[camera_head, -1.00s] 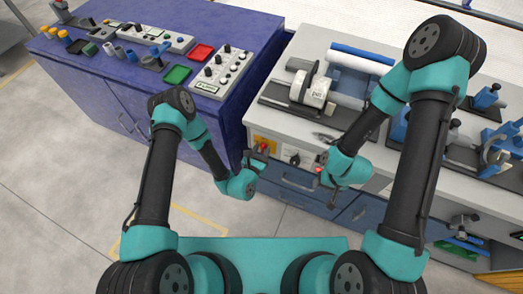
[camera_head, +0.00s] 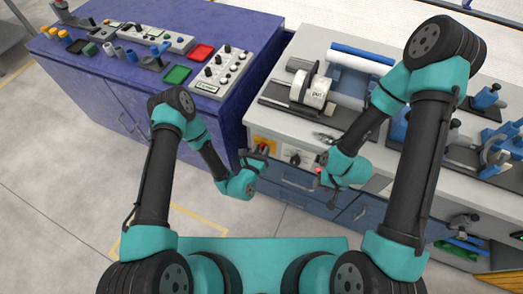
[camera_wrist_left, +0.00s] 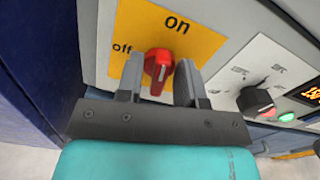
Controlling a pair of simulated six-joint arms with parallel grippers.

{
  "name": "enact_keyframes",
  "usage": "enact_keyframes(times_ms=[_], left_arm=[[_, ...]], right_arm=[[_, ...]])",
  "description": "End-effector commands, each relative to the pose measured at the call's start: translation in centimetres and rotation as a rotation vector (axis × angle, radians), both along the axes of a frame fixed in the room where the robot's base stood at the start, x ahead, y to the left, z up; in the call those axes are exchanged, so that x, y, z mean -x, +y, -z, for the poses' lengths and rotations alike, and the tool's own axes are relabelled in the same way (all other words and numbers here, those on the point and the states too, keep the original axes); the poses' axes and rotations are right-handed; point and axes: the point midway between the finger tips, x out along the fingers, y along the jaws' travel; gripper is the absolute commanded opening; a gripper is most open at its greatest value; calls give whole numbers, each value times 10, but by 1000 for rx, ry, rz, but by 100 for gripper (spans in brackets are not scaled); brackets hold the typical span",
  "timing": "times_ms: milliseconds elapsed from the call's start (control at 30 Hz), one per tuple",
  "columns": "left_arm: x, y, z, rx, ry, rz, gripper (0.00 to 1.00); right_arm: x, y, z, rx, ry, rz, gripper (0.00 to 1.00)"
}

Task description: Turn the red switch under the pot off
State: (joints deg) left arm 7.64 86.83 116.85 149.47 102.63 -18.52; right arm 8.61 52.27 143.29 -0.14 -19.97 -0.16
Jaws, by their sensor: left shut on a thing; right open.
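The red switch (camera_wrist_left: 158,70) sits on a yellow plate (camera_wrist_left: 205,45) marked "on" at the top and "off" at the left; it also shows in the head view (camera_head: 263,148). My left gripper (camera_wrist_left: 160,82) is shut on the red switch, with one dark finger on each side of it. The switch's grip runs roughly up and down in the left wrist view, and its exact setting is hard to tell. My right gripper (camera_head: 333,199) is open, low in front of the grey bench, right of the switch. I see no clear pot.
A black knob (camera_wrist_left: 253,99) and lit buttons sit right of the yellow plate. The grey bench (camera_head: 290,118) bears a machine with a white roll (camera_head: 316,90). The blue cabinet (camera_head: 200,110) with trays and a control box stands close on the left.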

Motion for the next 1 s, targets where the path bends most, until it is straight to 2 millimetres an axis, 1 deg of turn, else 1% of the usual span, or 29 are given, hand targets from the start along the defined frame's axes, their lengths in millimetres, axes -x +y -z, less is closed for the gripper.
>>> enact_keyframes(times_ms=[1000], left_arm=[[-1, 3, 3, 868, 381, 0, 11]], right_arm=[[0, 0, 0, 0, 0, 0, 43]])
